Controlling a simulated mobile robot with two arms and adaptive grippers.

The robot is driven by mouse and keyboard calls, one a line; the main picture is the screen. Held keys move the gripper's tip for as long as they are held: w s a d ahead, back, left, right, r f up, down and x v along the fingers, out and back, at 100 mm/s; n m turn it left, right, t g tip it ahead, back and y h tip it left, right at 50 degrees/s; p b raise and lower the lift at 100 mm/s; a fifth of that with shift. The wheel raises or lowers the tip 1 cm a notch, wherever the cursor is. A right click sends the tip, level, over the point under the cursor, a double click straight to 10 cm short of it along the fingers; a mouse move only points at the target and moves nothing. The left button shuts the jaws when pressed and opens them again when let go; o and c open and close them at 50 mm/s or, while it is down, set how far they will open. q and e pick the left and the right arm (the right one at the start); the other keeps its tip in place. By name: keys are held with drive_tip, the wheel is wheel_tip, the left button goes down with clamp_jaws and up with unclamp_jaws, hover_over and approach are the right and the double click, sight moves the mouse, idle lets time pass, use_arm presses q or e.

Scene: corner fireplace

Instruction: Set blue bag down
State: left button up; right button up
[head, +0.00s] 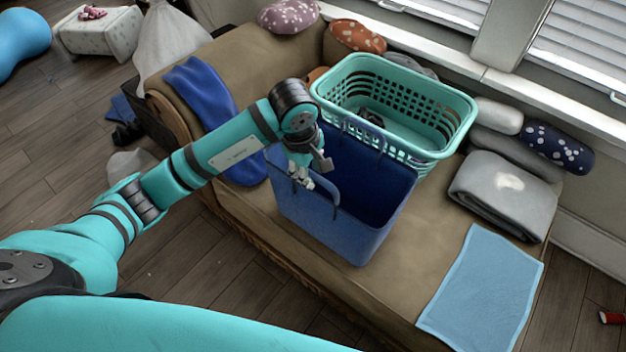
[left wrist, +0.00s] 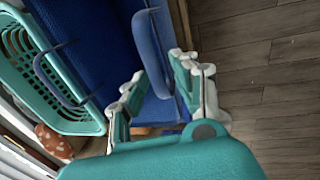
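The blue bag (head: 340,220) is an open-topped, box-shaped bag with two loop handles. It stands upright on the seat of the brown sofa (head: 290,235), in front of the teal laundry basket (head: 455,112). My left gripper (head: 306,174) is at the bag's near top edge, by the near handle. In the left wrist view the fingers of my left gripper (left wrist: 160,85) are spread apart, with the near handle of the blue bag (left wrist: 150,50) between them. The far handle is free. The bag's underside is hidden. My right gripper is not in view.
A light blue cloth (head: 485,290) lies to the right on the sofa, with a folded grey blanket (head: 505,195) behind it. A dark blue cloth (head: 205,95) drapes over the left armrest. Pillows (head: 358,36) line the back. Bare seat shows between bag and light blue cloth.

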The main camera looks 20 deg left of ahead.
use_arm(q)
drive_tip(key=r, duration=0.3)
drive_tip(key=shift+s+a+r, duration=0.1)
drive_tip(key=shift+s+r, duration=0.15)
drive_tip(key=shift+s, duration=0.1)
